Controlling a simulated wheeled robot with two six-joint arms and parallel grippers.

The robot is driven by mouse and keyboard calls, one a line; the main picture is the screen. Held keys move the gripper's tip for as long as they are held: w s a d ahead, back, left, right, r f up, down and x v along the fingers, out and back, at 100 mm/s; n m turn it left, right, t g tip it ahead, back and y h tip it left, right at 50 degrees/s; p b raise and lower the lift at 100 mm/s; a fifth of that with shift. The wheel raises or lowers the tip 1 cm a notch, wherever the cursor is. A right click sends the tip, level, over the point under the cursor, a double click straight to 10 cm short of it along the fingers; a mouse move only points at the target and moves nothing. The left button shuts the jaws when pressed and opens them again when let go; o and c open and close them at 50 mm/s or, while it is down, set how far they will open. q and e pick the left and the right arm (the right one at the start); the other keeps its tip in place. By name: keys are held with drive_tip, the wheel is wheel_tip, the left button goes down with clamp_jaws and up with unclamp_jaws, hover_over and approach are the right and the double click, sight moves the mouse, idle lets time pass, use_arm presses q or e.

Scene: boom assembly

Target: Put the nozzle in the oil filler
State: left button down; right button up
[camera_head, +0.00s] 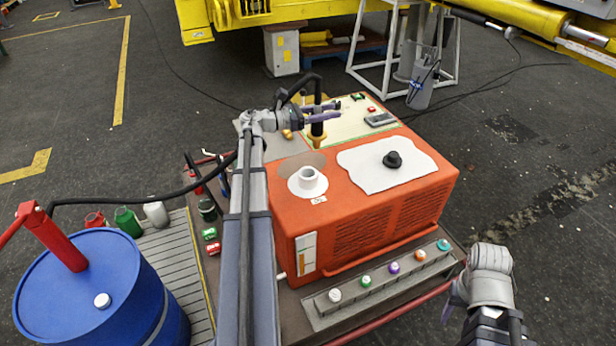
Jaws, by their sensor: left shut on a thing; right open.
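My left gripper (328,112) is shut on the black nozzle (317,127). The nozzle points down over the far part of the orange machine, with a hose arching from its top. The oil filler (307,180) is a white round neck on a white disc on the machine's top. It sits nearer the camera and slightly left of the nozzle, apart from it. My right gripper (452,302) is open and empty at the lower right, beyond the machine's front corner. Its fingers are partly hidden by its own body.
A black cap (393,160) lies on a white cloth (362,172) on the orange machine (350,220). A blue drum (90,290) with a red pump (55,240) stands at the left, and a black hose runs from it. Colored knobs line the front strip (385,282).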

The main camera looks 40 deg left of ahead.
sight(317, 143)
use_arm(q)
drive_tip(key=shift+s+a+f+n+y, duration=0.15)
drive_tip(key=shift+s+a+n+y, duration=0.2)
drive_tip(key=shift+s+a, duration=0.75)
wheel_tip(317, 143, down, 10)
drive_tip(key=b, duration=1)
drive_tip(key=shift+w, duration=0.1)
drive_tip(key=shift+f+b, duration=0.65)
drive_tip(key=shift+b, duration=0.05)
drive_tip(key=shift+c, duration=1.9)
unclamp_jaws()
drive_tip(key=shift+r, duration=0.15)
